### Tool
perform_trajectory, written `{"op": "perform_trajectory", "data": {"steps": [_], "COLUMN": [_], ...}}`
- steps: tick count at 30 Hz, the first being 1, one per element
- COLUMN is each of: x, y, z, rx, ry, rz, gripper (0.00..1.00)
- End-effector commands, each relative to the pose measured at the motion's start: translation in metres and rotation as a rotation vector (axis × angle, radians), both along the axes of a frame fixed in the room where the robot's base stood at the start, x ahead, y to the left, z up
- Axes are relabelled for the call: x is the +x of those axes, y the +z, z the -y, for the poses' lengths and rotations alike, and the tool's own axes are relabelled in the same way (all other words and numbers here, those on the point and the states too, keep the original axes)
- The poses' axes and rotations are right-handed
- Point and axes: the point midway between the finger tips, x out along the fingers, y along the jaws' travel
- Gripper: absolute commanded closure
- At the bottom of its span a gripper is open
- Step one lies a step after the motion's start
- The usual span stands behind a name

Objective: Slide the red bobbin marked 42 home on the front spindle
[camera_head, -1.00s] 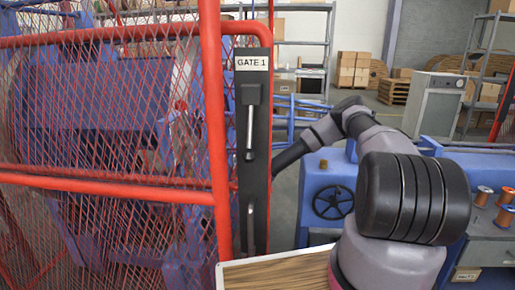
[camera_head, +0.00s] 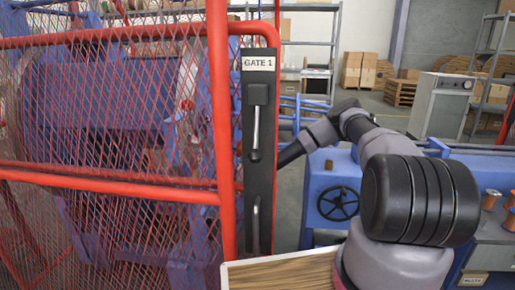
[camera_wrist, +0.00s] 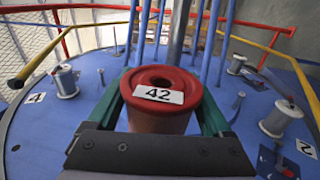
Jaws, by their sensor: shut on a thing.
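The red bobbin (camera_wrist: 165,80) with a white label reading 42 is in the middle of the wrist view, its flanged top and central hole facing the camera. My gripper (camera_wrist: 160,105) is shut on it, with one green finger on each side. Below the bobbin is a blue disc (camera_wrist: 85,115). The bobbin's lower end is hidden by the gripper body, so I cannot tell whether it sits on a spindle or touches the disc. The front spindle is not identifiable. In the head view my gripper and the bobbin are hidden.
On the disc stand grey spools near labels 4 (camera_wrist: 66,82) and 2 (camera_wrist: 279,118), and short bare pins (camera_wrist: 101,77). Blue rods (camera_wrist: 222,45) rise behind the bobbin, and yellow rails flank it. In the head view, red mesh fencing and the GATE 1 post (camera_head: 258,150) stand beside my arm.

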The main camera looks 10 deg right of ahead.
Motion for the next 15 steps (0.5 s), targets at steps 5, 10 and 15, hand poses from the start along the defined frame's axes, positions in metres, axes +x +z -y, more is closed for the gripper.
{"op": "perform_trajectory", "data": {"steps": [5,10,15], "x": [0.003,0.004,0.006], "y": [0.002,0.002,0.002], "z": [-0.007,-0.013,-0.018], "rx": [0.001,0.002,0.001], "ry": [0.001,0.002,0.001], "rz": [0.003,0.004,0.004], "gripper": [1.0,1.0,1.0]}}
